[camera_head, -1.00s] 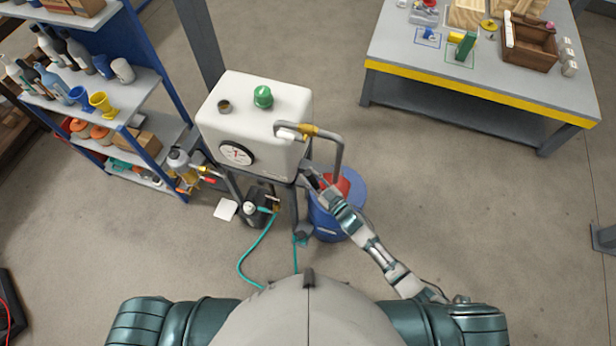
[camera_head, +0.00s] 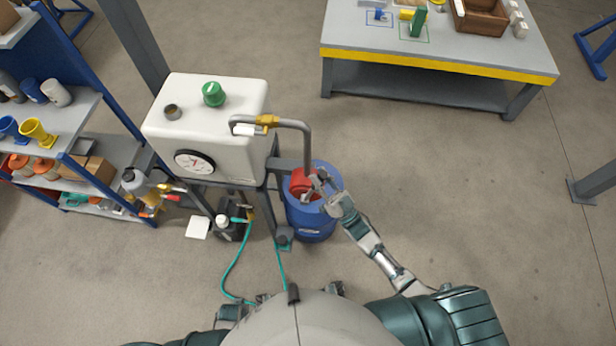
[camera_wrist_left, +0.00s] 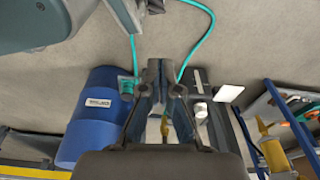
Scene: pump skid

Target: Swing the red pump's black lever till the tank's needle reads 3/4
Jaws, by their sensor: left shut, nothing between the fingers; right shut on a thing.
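The red pump (camera_head: 302,184) sits on top of the blue drum (camera_head: 312,222), below the bent grey pipe. My right gripper (camera_head: 320,184) is at the pump's right side, shut on the black lever, which is mostly hidden by the fingers. The white tank (camera_head: 208,112) stands to the left on a dark frame. Its round gauge (camera_head: 194,162) faces me; the needle is too small to read surely. My left gripper (camera_wrist_left: 164,75) is shut and empty in the left wrist view, with the drum (camera_wrist_left: 98,115) to its left.
A grey pipe with a yellow valve (camera_head: 267,121) arches from the tank toward the drum. A teal hose (camera_head: 232,270) lies on the floor. A shelf with mugs (camera_head: 40,130) is at left, a yellow-edged workbench (camera_head: 440,66) at the back.

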